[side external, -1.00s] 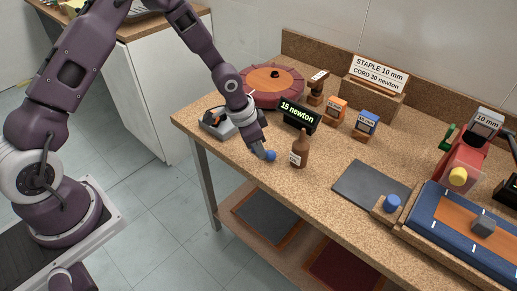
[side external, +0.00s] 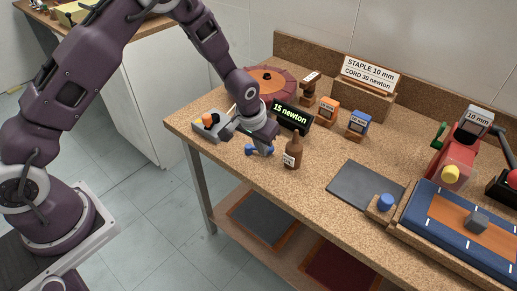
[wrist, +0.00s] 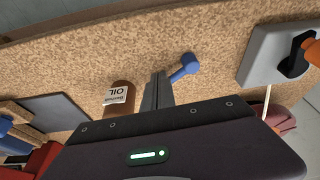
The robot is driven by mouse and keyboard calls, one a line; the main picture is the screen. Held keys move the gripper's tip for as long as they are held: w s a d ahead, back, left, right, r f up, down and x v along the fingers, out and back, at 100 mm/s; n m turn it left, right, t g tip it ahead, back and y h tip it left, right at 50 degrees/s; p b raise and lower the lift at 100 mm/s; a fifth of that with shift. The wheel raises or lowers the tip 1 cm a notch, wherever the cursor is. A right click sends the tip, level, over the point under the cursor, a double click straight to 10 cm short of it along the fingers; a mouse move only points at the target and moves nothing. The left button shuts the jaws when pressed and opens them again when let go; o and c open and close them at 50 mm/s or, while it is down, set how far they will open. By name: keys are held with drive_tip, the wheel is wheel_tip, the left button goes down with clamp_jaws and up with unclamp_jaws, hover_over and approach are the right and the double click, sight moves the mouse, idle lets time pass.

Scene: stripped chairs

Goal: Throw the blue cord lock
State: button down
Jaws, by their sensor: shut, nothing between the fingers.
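The blue cord lock (side external: 250,149) is a small lever with a rounded end, low on the bench near its front edge. In the side view it shows on both sides of my fingertips, which hide its middle. In the wrist view the blue lever (wrist: 186,67) points up and right, just right of my finger tips. My gripper (side external: 262,151) is shut and empty, pointing down at the lever. In the wrist view the closed fingers (wrist: 160,88) are beside the lever's lower end; I cannot tell whether they touch it.
A brown oil bottle (side external: 293,152) stands close to the right of my gripper. Behind is the "15 newton" display (side external: 291,115). A grey box with an orange knob (side external: 208,122) is at left. A dark mat (side external: 362,184) and another blue knob (side external: 385,202) lie farther right.

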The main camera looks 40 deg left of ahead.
drive_tip(key=n, duration=0.2)
drive_tip(key=w+n+y, duration=0.1)
drive_tip(key=shift+w+a+n, duration=0.1)
drive_tip(key=shift+w+n, duration=0.2)
drive_tip(key=shift+n, duration=0.1)
drive_tip(key=n, duration=0.1)
drive_tip(key=w+n, duration=0.1)
drive_tip(key=shift+a+n+g+y, duration=0.3)
drive_tip(key=shift+y, duration=0.1)
drive_tip(key=n, duration=0.1)
drive_tip(key=w+n, duration=0.1)
drive_tip(key=shift+a+n+g+y, duration=0.3)
drive_tip(key=shift+a+n, duration=0.1)
drive_tip(key=shift+w+a, duration=0.15)
drive_tip(key=shift+a, duration=0.15)
